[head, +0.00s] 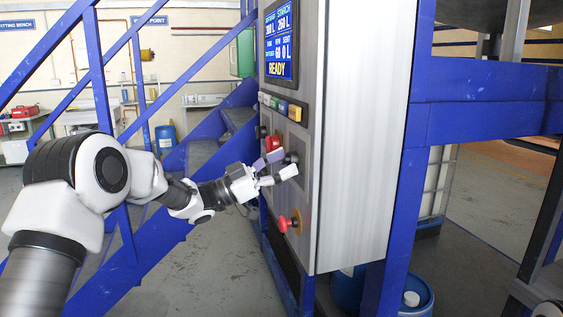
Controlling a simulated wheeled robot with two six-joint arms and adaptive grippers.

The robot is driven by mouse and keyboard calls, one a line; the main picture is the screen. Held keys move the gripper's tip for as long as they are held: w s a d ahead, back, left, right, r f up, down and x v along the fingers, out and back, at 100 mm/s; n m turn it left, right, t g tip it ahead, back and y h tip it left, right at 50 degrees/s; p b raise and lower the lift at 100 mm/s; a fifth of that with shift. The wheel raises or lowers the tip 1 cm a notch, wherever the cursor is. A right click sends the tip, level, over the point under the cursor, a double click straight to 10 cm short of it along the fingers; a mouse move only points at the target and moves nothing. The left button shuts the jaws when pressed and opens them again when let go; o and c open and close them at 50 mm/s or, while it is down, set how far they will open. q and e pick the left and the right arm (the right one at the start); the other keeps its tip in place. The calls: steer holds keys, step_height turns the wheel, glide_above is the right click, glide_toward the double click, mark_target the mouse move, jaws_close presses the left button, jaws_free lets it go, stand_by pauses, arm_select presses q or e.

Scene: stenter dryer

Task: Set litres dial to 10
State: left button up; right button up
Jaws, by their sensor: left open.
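The grey control cabinet (368,130) stands at the centre, with its narrow control face turned to the left. A dark round knob (291,157) shows on this face just beyond my gripper; its markings are too small to read. A second dark knob (262,132) sits farther left. The screen (280,42) shows several figures in litres, one looking like 0 L, and READY. My left gripper (279,166) is open, its fingers pointing at the panel close to the nearer knob. I cannot tell whether they touch it.
A red switch (273,143) sits between the knobs, under a row of coloured buttons (281,106). A red mushroom button (284,223) sits below my gripper. Blue stair rails (100,80) stand behind my left arm, and a blue frame post (395,200) right of the cabinet.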

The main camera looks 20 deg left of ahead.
arm_select(q)
steer(key=shift+f, duration=0.1)
steer(key=c, duration=1.1)
steer(key=shift+c, duration=0.2)
steer(key=shift+w, duration=0.1)
